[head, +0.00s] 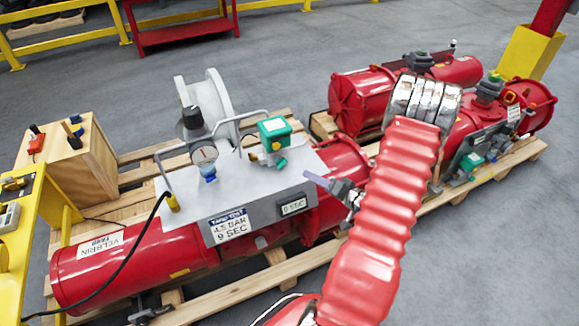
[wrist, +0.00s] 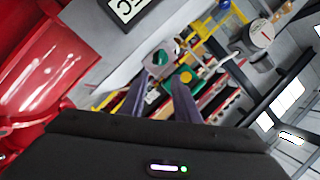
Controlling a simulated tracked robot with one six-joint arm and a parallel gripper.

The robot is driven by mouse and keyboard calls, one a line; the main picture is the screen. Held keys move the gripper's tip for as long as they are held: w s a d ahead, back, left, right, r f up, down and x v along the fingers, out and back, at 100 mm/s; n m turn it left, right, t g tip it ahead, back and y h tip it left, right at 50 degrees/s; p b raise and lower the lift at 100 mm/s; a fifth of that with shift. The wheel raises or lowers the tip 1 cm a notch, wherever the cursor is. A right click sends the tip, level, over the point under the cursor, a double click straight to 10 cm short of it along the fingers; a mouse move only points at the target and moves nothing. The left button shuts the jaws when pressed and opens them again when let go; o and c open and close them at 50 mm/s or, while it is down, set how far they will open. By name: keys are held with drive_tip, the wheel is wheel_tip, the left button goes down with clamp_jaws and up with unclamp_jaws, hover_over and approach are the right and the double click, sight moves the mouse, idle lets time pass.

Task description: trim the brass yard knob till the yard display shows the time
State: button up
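The small display (head: 293,206) on the front of the grey panel (head: 236,182) reads "0 SEC". A label (head: 229,225) beside it reads "4.5 BAR 9 SEC". A green valve block (head: 274,133) stands on the panel. In the wrist view a green part (wrist: 181,79) with a small brass-coloured spot lies just beyond the fingertips; I cannot tell surely whether this is the yard knob. My gripper (head: 318,180) is right of the panel, apart from the green block. Its two purple fingers (wrist: 160,86) are spread, with nothing held between them.
A black cable (head: 130,250) runs to the left. A wooden box (head: 66,157) is at left. A second red actuator (head: 360,103) stands behind my arm.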

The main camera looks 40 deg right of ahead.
sight(282, 164)
drive_tip(key=x, duration=1.2)
drive_tip(key=shift+w, duration=0.35)
clamp_jaws()
